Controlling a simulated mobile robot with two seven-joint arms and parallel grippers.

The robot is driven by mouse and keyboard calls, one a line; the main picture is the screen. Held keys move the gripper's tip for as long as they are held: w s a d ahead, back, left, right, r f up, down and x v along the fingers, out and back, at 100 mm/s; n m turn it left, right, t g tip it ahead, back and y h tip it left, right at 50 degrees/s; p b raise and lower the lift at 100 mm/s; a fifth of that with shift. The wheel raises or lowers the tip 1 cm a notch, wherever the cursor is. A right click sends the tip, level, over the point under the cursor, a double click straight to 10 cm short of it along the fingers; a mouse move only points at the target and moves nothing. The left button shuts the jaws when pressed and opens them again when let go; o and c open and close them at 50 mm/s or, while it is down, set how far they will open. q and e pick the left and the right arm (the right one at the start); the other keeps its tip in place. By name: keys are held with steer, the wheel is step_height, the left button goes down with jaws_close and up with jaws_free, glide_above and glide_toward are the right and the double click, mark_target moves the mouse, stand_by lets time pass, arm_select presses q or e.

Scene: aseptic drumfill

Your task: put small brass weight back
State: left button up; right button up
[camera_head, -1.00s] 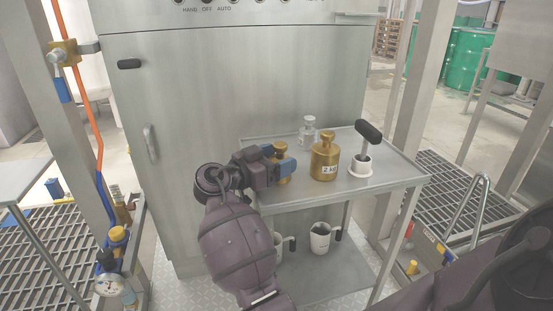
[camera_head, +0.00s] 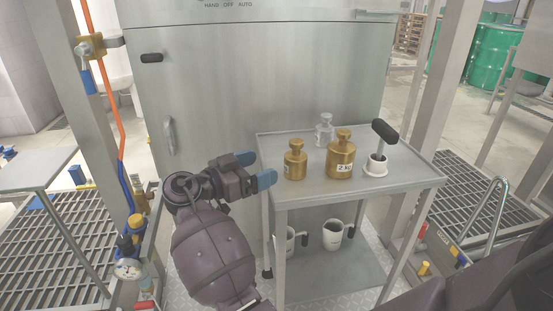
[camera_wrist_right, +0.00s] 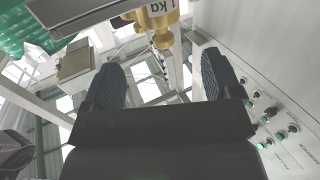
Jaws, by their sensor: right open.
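The small brass weight (camera_head: 295,163) stands upright on the top shelf of the steel cart (camera_head: 400,180), near its left edge. In the right wrist view the small brass weight (camera_wrist_right: 157,20), marked 1 kg, shows at the top, beyond the fingertips and partly cut off. My right gripper (camera_head: 257,169) is open and empty, just left of the weight and apart from it. Its two blue-tipped fingers point toward the weight. In the wrist view my right gripper (camera_wrist_right: 160,78) has clear space between its fingers. My left gripper is not in view.
A larger 2 kg brass weight (camera_head: 340,158) stands right of the small one. Mugs (camera_head: 333,235) stand on the lower shelf. A steel cabinet (camera_head: 220,90) rises behind.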

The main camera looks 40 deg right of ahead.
steer(key=shift+w+a, duration=0.2)
steer(key=shift+a, duration=1)
